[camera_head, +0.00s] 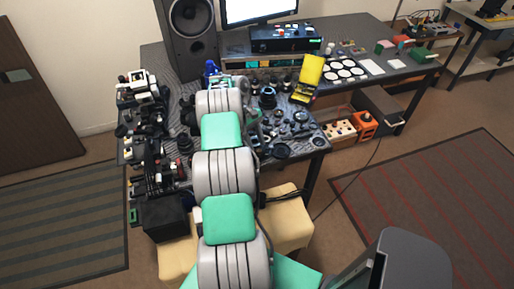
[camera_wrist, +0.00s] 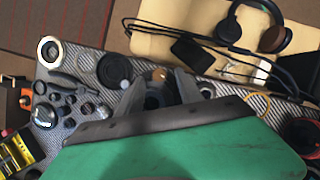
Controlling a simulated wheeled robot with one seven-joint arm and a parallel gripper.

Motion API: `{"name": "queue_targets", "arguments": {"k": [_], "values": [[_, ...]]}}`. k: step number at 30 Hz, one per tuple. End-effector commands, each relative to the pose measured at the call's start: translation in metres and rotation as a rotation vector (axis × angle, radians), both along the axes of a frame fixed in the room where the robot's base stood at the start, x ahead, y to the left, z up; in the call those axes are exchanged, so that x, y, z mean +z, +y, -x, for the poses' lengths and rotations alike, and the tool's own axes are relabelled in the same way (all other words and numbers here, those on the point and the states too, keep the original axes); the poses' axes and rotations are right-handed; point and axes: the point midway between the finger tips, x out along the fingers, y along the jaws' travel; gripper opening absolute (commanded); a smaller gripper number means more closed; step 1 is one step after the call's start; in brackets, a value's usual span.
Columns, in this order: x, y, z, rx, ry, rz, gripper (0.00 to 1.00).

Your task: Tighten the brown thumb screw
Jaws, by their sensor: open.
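In the wrist view my gripper (camera_wrist: 159,84) is open, with its two grey fingers spread over the patterned mat near the table edge. A small brown round piece (camera_wrist: 159,74), which looks like the brown thumb screw, shows between the fingertips, just beyond a dark cylindrical part (camera_wrist: 153,97). The fingers stand on either side of these parts; I cannot tell whether they touch. My own green arm cover hides the lower part of this view. In the head view my arm hides the thumb screw and the gripper's fingertips.
Lens rings and small parts crowd the mat (camera_wrist: 85,62), among them a black ring (camera_wrist: 113,69). Headphones (camera_wrist: 252,25) lie on a beige surface (camera_wrist: 160,22) beyond the table edge. In the head view a yellow case (camera_head: 308,75) and a speaker (camera_head: 190,40) stand on the table.

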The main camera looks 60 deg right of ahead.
Motion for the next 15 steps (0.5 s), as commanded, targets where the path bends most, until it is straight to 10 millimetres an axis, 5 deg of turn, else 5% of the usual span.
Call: {"name": "queue_targets", "arguments": {"k": [12, 15], "values": [[-0.019, 0.002, 0.007, 0.0, -0.001, 0.004, 0.43], [-0.019, 0.002, 0.007, 0.001, -0.001, 0.003, 0.37]]}}
